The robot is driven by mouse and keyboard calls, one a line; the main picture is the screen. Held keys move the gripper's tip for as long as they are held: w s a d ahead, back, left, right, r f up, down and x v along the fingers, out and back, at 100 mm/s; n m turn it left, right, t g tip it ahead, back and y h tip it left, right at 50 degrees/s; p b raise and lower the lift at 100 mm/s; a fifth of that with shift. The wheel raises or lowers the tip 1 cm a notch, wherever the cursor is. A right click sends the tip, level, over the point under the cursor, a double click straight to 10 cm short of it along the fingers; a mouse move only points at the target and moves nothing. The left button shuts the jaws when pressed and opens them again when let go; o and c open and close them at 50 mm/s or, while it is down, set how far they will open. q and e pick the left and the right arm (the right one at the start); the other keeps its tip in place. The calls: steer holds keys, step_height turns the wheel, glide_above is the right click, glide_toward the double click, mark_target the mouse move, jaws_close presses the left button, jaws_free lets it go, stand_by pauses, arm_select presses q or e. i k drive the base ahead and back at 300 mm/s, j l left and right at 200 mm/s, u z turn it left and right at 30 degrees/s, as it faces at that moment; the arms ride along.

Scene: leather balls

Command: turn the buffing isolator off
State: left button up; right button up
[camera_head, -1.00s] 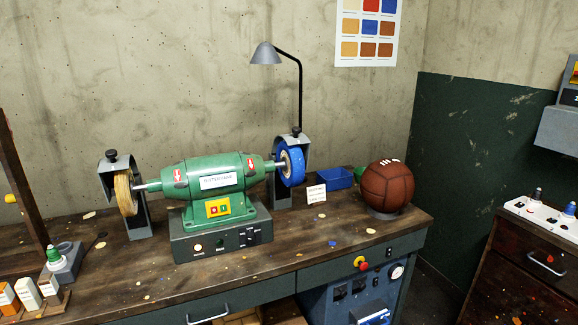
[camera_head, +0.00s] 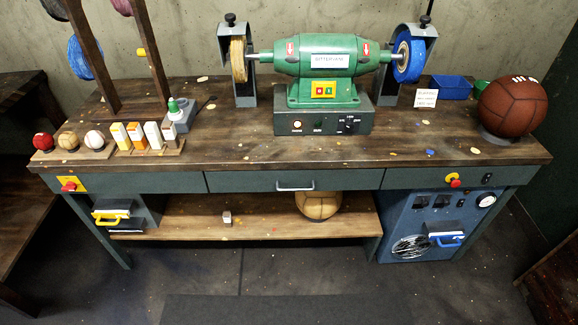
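A green buffing machine (camera_head: 318,62) stands on the bench with a tan wheel (camera_head: 238,60) on its left and a blue wheel (camera_head: 409,60) on its right. A yellow plate with red and green buttons (camera_head: 323,90) is on its front. A red knob on a yellow plate (camera_head: 69,186) is on the bench front at the far left. A red knob with a yellow collar (camera_head: 453,181) is on the bench front at the right. I cannot tell from labels which one is the buffing isolator, nor its setting. Neither of my grippers is in view.
A brown ball (camera_head: 512,107) rests on a stand at the bench's right end. Small balls and several compound bars (camera_head: 137,135) sit on the left. A blue cabinet (camera_head: 432,226) stands under the right side. The floor in front (camera_head: 290,280) is clear.

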mark_target(70, 186)
steer(key=u, duration=1.45)
steer(key=l+z, duration=0.2)
steer(key=z, duration=1.3)
steer(key=u, duration=1.6)
steer(key=i+j, duration=0.35)
steer(key=j, duration=0.15)
steer(key=i+j, duration=0.35)
steer(key=j, duration=0.15)
steer(key=i+j, duration=0.35)
steer(key=j, duration=0.15)
steer(key=u, duration=0.05)
